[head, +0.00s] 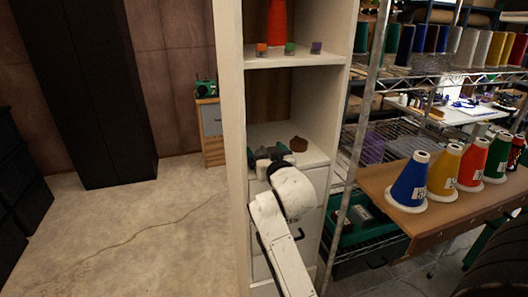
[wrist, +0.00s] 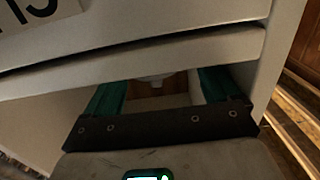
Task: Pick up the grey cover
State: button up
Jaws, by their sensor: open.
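My gripper (head: 265,153) reaches into the lower open compartment of the white shelf unit (head: 234,150), just above its shelf board; my wrist hides part of it in the head view. In the wrist view, the two teal fingers of my gripper (wrist: 162,88) are apart, and a small pale shape shows between them against brown. I cannot make out whether that shape is held or touched. I cannot pick out the grey cover with certainty in either view; it may be hidden behind my wrist and fingers.
A small brown round object (head: 298,144) sits on the shelf right of my gripper. Labelled drawers are below. A wooden table (head: 400,215) with coloured thread cones stands at right, beside a wire rack with a green crate (head: 352,238). The floor at left is clear.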

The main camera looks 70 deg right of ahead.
aim_at(263, 146)
jog(key=shift+p+x, duration=0.35)
jog(key=shift+x, duration=1.4)
jog(key=shift+f, duration=0.1)
jog(key=shift+c, duration=0.4)
jog(key=shift+s, duration=0.1)
jog(key=c, duration=1)
